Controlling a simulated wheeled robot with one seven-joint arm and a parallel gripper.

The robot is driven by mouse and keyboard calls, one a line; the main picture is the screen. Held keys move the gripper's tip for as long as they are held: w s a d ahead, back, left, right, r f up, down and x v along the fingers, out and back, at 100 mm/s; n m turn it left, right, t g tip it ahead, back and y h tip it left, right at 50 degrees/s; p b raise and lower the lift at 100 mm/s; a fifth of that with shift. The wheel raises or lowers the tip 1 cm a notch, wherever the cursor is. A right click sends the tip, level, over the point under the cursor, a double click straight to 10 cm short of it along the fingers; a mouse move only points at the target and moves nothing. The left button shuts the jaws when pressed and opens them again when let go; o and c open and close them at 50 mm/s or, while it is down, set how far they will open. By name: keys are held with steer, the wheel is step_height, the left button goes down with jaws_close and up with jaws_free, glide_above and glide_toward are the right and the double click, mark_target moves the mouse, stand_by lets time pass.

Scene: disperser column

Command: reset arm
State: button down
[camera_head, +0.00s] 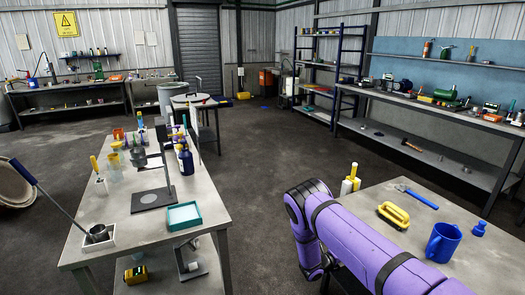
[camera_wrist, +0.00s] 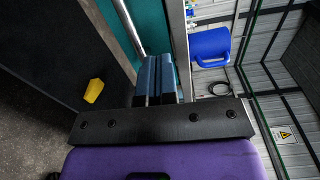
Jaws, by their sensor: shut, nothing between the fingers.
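My gripper (camera_wrist: 157,82) shows in the wrist view. Its two blue-grey fingers lie side by side, shut with nothing between them, beyond the dark wrist bar. In the head view my purple arm (camera_head: 375,240) reaches in from the lower right over the right table, with its bent joint at the table's left edge. My fingers cannot be made out in the head view. In the wrist view, which is turned on its side, a blue container (camera_wrist: 210,47) and a yellow object (camera_wrist: 93,91) are apart from the fingers.
The right table (camera_head: 485,262) holds a blue mug (camera_head: 443,242), a yellow-handled item (camera_head: 393,215) and a blue tool (camera_head: 418,197) close to my arm. The left table (camera_head: 212,190) carries a stand with a dark base (camera_head: 153,199), a teal tray (camera_head: 184,215) and bottles. Open floor (camera_head: 255,165) lies between the tables.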

step_height(320, 180, up, 21)
steer(key=m+g+y, duration=0.2)
steer(key=m+g, duration=0.4)
steer(key=m, duration=0.6)
steer(key=s+a+r+m+g+y, duration=0.1)
steer(key=s+r+m+y, duration=0.3)
steer(key=r, duration=0.6)
steer(key=s+r+m+g+y, duration=0.15)
steer(key=s+r+m, duration=0.4)
steer(key=r, duration=0.55)
steer(key=s+a+r+m+t+y, duration=0.4)
steer(key=s+r+m+y, duration=0.2)
steer(key=s+r+m, duration=0.65)
steer(key=s+a+r+m+t+y, duration=0.1)
steer(key=s+a+r+m+t, duration=0.1)
steer(key=s, duration=0.7)
steer(key=s+a+r+m+t+y, duration=0.2)
steer(key=s+a+r+m, duration=0.1)
steer(key=s, duration=0.7)
steer(key=shift+a+r, duration=0.45)
steer(key=shift+a, duration=0.1)
steer(key=shift+s+y, duration=0.1)
steer(key=shift+y, duration=0.15)
